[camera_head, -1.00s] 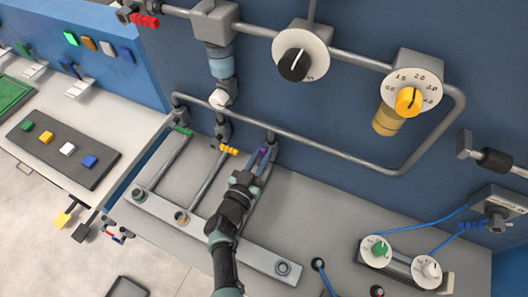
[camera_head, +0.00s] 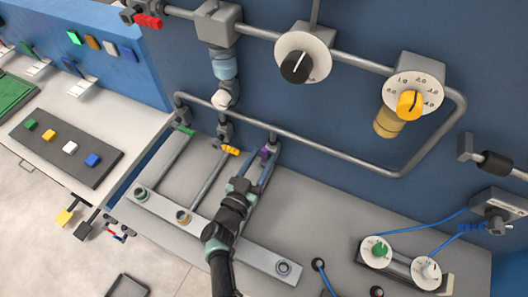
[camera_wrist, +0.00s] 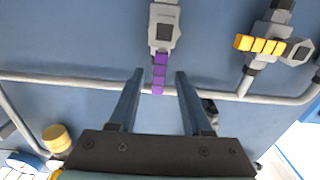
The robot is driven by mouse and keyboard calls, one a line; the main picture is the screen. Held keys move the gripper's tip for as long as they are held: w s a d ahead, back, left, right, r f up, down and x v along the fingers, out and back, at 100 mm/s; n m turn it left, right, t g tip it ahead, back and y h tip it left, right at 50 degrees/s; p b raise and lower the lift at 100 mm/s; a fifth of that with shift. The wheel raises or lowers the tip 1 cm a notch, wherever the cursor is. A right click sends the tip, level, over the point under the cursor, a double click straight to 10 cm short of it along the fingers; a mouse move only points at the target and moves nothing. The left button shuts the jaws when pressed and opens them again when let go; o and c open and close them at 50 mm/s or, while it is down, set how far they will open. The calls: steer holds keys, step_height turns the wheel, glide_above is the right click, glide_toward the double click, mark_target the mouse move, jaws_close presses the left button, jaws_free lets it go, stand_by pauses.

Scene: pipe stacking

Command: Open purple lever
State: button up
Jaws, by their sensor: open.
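The purple lever (camera_wrist: 158,73) sits on a grey valve body (camera_wrist: 164,27) in the wrist view. It points down the picture, in line with that body, and crosses in front of the grey pipe. My gripper (camera_wrist: 160,74) is open, with one finger on each side of the lever's lower part. Gaps show on both sides, and nothing is gripped. In the head view a small part of the purple lever (camera_head: 265,153) shows beside the fingertips of my gripper (camera_head: 266,160). The fingers partly hide it there.
A yellow lever (camera_head: 230,150) and a green lever (camera_head: 184,130) stand to the left on neighbouring pipes. A grey pipe (camera_head: 330,155) runs along the blue wall. A grey bar with round ports (camera_head: 283,267) lies below my arm.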

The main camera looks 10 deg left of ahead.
steer(key=p+v, duration=0.1)
steer(key=v, duration=1)
steer(key=w+a+r+t+y, duration=0.25)
steer(key=w+r, duration=0.25)
steer(key=r, duration=0.5)
steer(key=w+a+r+t+y, duration=0.2)
steer(key=w+a+r, duration=0.25)
steer(key=r, duration=0.45)
steer(key=w+r+n+t+y+b, duration=0.1)
steer(key=w+r+y, duration=0.1)
steer(key=r, duration=0.7)
steer(key=w+r+t+y, duration=0.1)
steer(key=r+t+y, duration=0.1)
steer(key=r, duration=0.7)
steer(key=s+d+r+n+y, duration=0.2)
steer(key=r, duration=0.7)
steer(key=s+d+r+n+y, duration=0.2)
steer(key=d+r+n, duration=0.1)
steer(key=r, duration=0.6)
steer(key=s+d+r+m+t+h+b, duration=0.1)
steer(key=s+d+r+m+t+h, duration=0.1)
steer(key=s+d+r+h, duration=0.5)
steer(key=s+d+r, duration=0.4)
steer(key=s+r, duration=0.1)
steer(key=shift+d+m+t, duration=0.3)
steer(key=shift+d+t, duration=0.05)
